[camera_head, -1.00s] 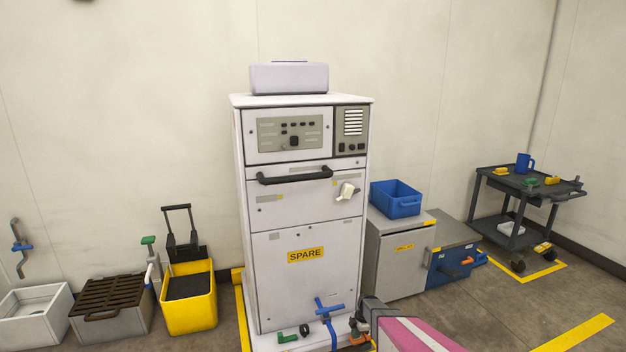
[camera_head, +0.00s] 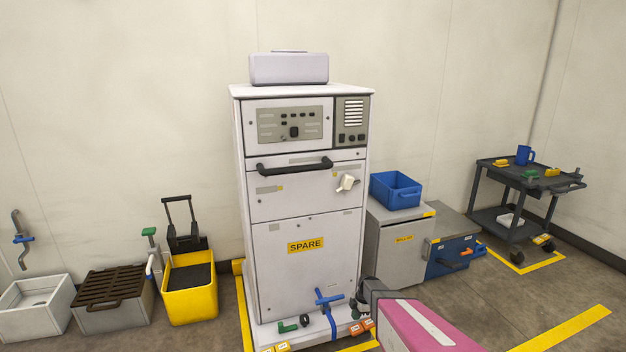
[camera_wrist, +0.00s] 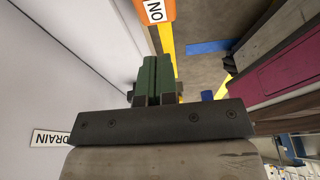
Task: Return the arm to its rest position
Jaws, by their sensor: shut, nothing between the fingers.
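My gripper shows in the wrist view (camera_wrist: 155,68) with its two green fingers together and nothing between them. It is beside a pale panel at the left, with an orange tag (camera_wrist: 156,10) beyond the fingertips. In the head view my arm, pink with a dark end, enters from the bottom right, in front of the lower right corner of the white SPARE machine (camera_head: 303,215). The fingers are hard to make out there. A blue valve (camera_head: 328,300) and a green fitting (camera_head: 288,327) are at the machine's base, left of my arm.
Orange tags (camera_head: 361,327) lie by the machine's foot, close to my arm. A grey cabinet (camera_head: 398,248) with a blue bin (camera_head: 396,190) on top stands right of the machine. A dark cart (camera_head: 512,230) is farther right. A yellow bucket (camera_head: 190,295) stands left.

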